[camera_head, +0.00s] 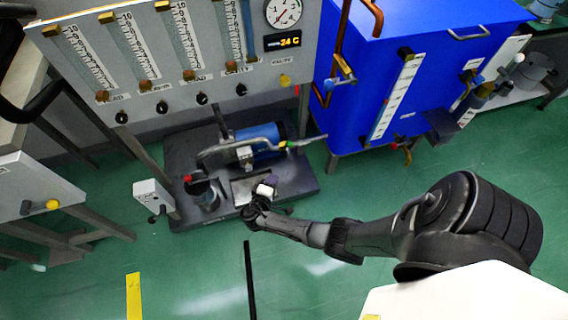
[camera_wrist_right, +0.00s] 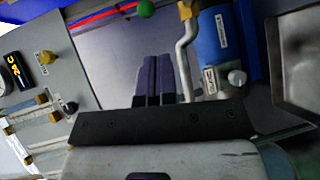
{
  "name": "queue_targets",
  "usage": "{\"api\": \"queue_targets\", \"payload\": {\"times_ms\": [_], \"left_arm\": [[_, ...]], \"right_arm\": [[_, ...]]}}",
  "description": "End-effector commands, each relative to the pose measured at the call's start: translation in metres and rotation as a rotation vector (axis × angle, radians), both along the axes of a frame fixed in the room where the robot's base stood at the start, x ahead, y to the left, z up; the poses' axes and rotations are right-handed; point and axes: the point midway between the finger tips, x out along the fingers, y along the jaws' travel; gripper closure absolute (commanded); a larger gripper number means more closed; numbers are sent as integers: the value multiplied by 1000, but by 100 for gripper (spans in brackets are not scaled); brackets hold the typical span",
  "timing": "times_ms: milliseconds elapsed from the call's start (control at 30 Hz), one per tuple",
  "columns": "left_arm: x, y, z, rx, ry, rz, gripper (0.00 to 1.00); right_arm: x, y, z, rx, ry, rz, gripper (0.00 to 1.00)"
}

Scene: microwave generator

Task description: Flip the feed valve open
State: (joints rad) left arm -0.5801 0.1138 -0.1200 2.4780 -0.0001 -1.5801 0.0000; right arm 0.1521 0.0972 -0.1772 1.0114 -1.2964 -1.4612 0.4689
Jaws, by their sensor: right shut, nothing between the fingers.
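The shut fingers (camera_wrist_right: 158,76) also show in the right wrist view. I cannot tell which fitting is the feed valve. My left gripper is not in view.
A grey panel with flow tubes, black knobs (camera_head: 202,99) and a gauge (camera_head: 283,11) stands behind. A blue cabinet (camera_head: 410,60) with copper pipes stands at the right. A small grey box (camera_head: 152,194) is at the left of the base. Green floor (camera_head: 195,265) is open in front.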

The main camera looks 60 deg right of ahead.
Motion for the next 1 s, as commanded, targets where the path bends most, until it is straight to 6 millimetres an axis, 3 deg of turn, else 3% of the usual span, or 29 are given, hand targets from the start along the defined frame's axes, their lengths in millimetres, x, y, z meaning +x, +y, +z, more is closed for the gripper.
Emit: {"api": "queue_targets", "payload": {"times_ms": [33, 200, 767, 1000], "left_arm": [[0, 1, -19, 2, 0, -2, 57], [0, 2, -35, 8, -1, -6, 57], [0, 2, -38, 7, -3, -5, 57], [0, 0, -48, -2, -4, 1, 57]], "right_arm": [[9, -3, -17, -45, 6, 15, 100], [25, -8, -28, -145, 19, 58, 100], [32, -11, -30, -182, 24, 78, 100], [37, -38, -31, -184, 24, 76, 100]]}}
